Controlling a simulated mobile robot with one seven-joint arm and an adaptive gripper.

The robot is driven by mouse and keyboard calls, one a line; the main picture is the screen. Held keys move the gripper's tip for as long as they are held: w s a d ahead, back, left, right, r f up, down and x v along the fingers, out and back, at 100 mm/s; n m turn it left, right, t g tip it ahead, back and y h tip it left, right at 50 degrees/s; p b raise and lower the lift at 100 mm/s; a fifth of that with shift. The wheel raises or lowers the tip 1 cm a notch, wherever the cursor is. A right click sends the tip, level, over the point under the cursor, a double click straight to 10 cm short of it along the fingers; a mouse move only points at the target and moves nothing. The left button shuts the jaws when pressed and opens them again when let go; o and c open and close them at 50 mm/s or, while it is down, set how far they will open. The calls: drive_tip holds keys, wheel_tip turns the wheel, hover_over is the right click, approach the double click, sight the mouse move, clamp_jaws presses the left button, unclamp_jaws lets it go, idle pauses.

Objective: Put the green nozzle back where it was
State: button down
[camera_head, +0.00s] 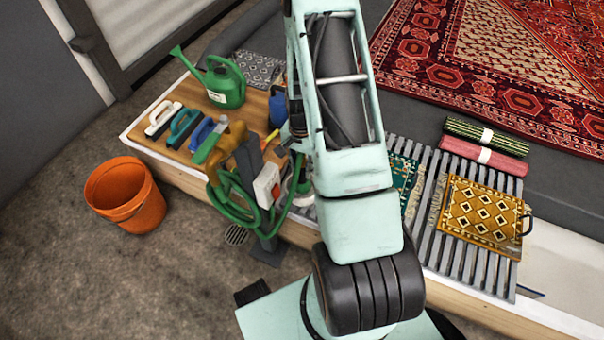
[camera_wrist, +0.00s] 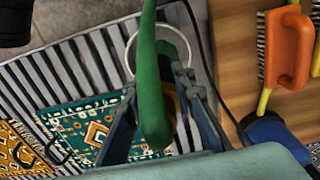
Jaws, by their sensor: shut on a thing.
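In the wrist view, the green nozzle (camera_wrist: 152,85) runs down the middle of the picture between the two dark blue fingers of my gripper (camera_wrist: 158,125). The gripper is shut on it above the slatted grate. A pale ring (camera_wrist: 184,38) shows behind the nozzle; I cannot tell whether the nozzle is inside it. In the head view, my arm hides the gripper and most of the nozzle. A green hose (camera_head: 228,205) hangs in loops at a post with a white box (camera_head: 266,185) and a tan hook-like part (camera_head: 233,136).
A green watering can (camera_head: 226,88), several brushes (camera_head: 184,124) and a blue bottle (camera_head: 278,107) stand on the wooden bench. Small rugs (camera_head: 482,207) lie on the grate (camera_head: 436,235). An orange bucket (camera_head: 126,196) stands on the floor at left.

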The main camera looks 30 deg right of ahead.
sight(302, 155)
drive_tip(key=shift+f+b, duration=0.3)
drive_tip(key=shift+f, duration=0.95)
drive_tip(key=shift+s, duration=0.1)
drive_tip(key=shift+f, duration=0.2)
drive_tip(key=c, duration=1.6)
unclamp_jaws()
drive_tip(key=shift+r, duration=0.1)
wheel_tip(302, 155, up, 12)
drive_tip(key=p, duration=0.4)
drive_tip(key=shift+r, duration=0.1)
